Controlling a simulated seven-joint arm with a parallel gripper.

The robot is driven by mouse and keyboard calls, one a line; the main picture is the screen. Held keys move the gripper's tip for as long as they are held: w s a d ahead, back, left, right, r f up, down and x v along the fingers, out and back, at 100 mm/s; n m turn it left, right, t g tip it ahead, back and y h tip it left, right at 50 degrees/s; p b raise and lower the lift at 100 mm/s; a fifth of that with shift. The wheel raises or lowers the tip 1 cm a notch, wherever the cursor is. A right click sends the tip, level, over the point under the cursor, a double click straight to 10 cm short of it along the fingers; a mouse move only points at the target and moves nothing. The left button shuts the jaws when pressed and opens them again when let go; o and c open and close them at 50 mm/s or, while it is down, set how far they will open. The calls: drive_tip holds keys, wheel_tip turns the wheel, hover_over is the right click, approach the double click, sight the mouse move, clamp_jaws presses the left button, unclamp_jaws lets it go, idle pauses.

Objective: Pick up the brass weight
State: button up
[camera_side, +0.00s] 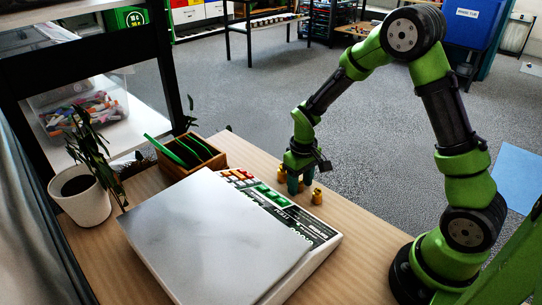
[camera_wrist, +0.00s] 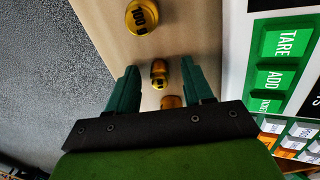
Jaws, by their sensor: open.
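Three brass weights stand on the wooden table beside the scale. In the wrist view, the largest weight (camera_wrist: 142,15), marked 100, lies beyond my fingertips. A smaller weight (camera_wrist: 158,74) shows between my two teal fingers, with gaps on both sides. A third weight (camera_wrist: 172,101) sits closer to the gripper's body and is partly hidden by it. My gripper (camera_wrist: 160,69) is open and points down. In the side view, my gripper (camera_side: 300,184) is low over the table's right edge, and the largest weight (camera_side: 317,196) stands just in front of it.
A scale (camera_side: 215,235) with a broad metal plate and green and orange keys stands left of the gripper. A wooden box (camera_side: 190,158) with green dividers and a potted plant (camera_side: 84,197) stand farther left. The table edge (camera_side: 262,150) is close behind the weights.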

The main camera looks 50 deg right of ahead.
clamp_jaws()
drive_tip(key=shift+r, duration=0.15)
